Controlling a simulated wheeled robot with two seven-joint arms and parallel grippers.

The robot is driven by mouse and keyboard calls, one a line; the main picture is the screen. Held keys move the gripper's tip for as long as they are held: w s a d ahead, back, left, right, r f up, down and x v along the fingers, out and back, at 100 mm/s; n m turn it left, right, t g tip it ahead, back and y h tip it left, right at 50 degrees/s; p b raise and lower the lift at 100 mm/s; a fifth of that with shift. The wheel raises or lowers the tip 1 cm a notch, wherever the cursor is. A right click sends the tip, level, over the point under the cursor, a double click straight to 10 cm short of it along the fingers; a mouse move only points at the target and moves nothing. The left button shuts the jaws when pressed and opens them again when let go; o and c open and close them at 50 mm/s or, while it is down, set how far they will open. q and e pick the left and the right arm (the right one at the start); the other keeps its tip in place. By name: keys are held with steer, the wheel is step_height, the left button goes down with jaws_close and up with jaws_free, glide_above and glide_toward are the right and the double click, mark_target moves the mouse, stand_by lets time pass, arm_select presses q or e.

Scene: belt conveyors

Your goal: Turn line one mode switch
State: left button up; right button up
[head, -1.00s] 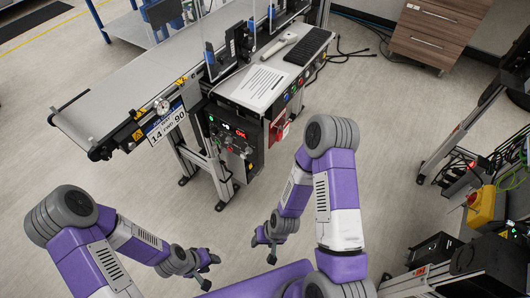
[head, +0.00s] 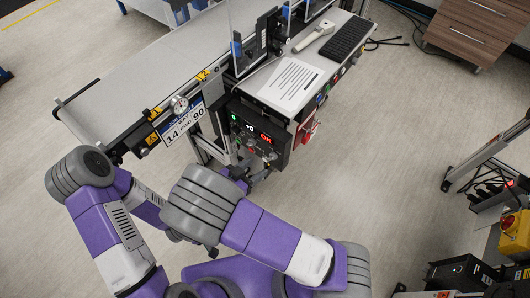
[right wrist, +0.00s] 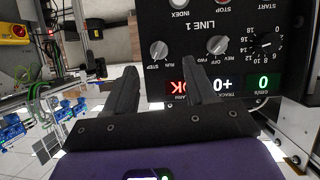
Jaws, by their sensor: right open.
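The line 1 control panel (head: 250,130) is a black box on the conveyor's near side. In the right wrist view it appears upside down, with a RUN/STEP knob (right wrist: 159,50), a REV/OFF/FWD knob (right wrist: 218,45) and a numbered dial (right wrist: 267,45). My right gripper (right wrist: 158,75) is open and empty, its fingers reaching toward the panel with the RUN/STEP knob seen between the tips. I see no contact. In the head view the right gripper (head: 250,176) is just below the panel. My left gripper (head: 211,252) is mostly hidden behind my right arm.
The conveyor belt (head: 150,65) runs at the upper left. A paper sheet (head: 291,80), a handheld scanner (head: 313,36) and a keyboard (head: 346,38) lie on the side shelf. A red switch (head: 308,131) is beside the panel. Open floor (head: 400,150) lies to the right.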

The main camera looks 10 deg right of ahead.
mark_target(270, 159)
steer(key=b+x, duration=0.2)
steer(key=x, duration=0.3)
steer(key=shift+w+d+f, duration=0.1)
steer(key=shift+d, duration=0.2)
steer(key=shift+w+d+f+b, duration=0.2)
steer(key=shift+w+d+b, duration=0.15)
steer(key=shift+d, duration=0.2)
